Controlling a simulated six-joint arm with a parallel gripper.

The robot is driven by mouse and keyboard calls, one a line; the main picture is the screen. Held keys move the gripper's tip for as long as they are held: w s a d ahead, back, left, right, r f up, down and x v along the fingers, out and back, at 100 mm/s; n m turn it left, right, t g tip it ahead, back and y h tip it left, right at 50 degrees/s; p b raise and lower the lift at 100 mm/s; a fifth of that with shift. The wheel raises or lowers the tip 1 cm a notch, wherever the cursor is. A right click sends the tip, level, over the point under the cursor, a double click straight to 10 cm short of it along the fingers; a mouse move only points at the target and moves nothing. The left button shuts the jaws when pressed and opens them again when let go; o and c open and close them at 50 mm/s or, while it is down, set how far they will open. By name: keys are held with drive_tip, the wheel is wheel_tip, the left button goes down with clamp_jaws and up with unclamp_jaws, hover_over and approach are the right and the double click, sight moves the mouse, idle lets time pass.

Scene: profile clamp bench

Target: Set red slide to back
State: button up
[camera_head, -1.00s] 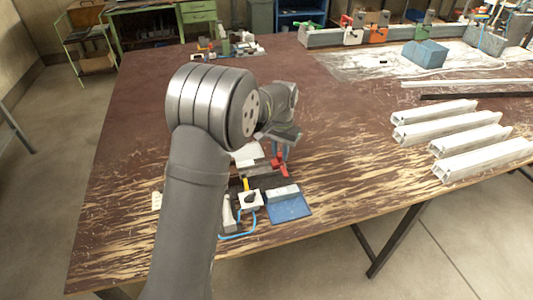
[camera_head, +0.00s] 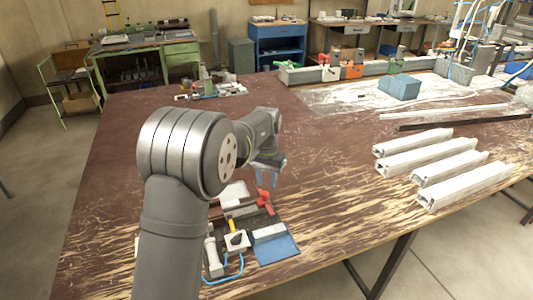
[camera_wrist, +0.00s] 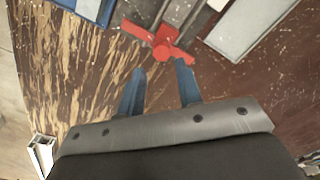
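The red slide (camera_head: 265,201) sits on the clamp fixture near the front of the table, at the end of a dark grey track (camera_head: 258,219). In the wrist view the red slide (camera_wrist: 161,42) shows as a round knob with a flat red arm to each side. My gripper (camera_head: 266,180) hangs just above it in the head view. In the wrist view my gripper (camera_wrist: 160,68) has its two blue fingers apart with nothing between them. The fingertips lie just short of the red knob. Whether they touch it cannot be told.
A blue plate (camera_head: 277,249) and a white block with a yellow part (camera_head: 235,240) adjoin the fixture. Several white profiles (camera_head: 465,185) lie to the right. A blue block (camera_head: 399,87) stands at the back right. The table between fixture and profiles is clear.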

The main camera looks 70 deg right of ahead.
sight(265, 193)
wheel_tip(265, 193, up, 13)
drive_tip(key=shift+r, duration=0.15)
idle(0.7)
wheel_tip(265, 193, down, 18)
drive_tip(key=shift+r, duration=0.2)
drive_tip(key=shift+w, duration=0.15)
